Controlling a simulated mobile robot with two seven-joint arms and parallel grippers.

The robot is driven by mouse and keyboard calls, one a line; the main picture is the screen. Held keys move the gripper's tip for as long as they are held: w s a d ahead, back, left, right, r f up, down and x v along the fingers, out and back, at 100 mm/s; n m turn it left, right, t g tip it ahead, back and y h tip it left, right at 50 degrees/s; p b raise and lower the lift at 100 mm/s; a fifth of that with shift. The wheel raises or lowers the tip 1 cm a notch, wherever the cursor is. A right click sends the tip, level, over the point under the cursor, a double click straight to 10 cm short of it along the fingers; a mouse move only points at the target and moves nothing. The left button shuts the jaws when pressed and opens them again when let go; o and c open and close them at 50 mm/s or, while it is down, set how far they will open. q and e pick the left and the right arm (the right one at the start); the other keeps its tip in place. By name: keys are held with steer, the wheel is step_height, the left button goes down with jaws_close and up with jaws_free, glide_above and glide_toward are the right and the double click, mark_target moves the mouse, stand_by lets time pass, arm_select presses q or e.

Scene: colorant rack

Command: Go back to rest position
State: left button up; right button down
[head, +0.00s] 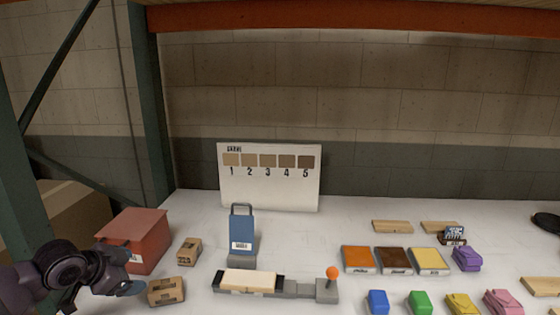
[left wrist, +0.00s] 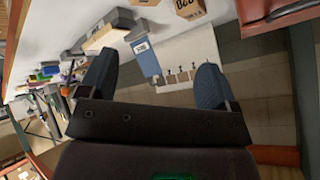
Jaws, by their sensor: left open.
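My left gripper (head: 130,287) is at the left of the head view, in front of the red box (head: 140,238) and beside a small cardboard box (head: 166,291). In the left wrist view my left gripper (left wrist: 155,85) has its two blue-grey fingers spread wide with nothing between them. The blue handled device (head: 241,232) stands upright on the table, and it shows beyond the fingers in the left wrist view (left wrist: 146,60). My right gripper does not show in either view.
A board numbered 1 to 5 (head: 269,198) stands at the back. A press-like tool with an orange knob (head: 333,272) holds a pale block (head: 249,281). Colour trays (head: 394,260) and several coloured blocks lie at right. A green rack post (head: 150,130) stands at left.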

arm_select(q)
steer(key=s+d+f+n+t, duration=0.55)
steer(key=s+d+f, duration=0.2)
steer(key=f, duration=0.25)
steer(key=s+f+n+g+y, duration=0.1)
steer(key=s+f+n+y, duration=0.1)
steer(key=s+f, duration=0.4)
steer(key=s+f+n+g+y, duration=0.1)
steer(key=s+f+n, duration=0.1)
steer(key=s+f, duration=0.5)
steer(key=s, duration=0.5)
steer(key=shift+s+f+y, duration=0.2)
steer(key=shift+s+y, duration=0.2)
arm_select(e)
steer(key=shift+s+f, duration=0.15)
arm_select(q)
steer(key=shift+n, duration=0.25)
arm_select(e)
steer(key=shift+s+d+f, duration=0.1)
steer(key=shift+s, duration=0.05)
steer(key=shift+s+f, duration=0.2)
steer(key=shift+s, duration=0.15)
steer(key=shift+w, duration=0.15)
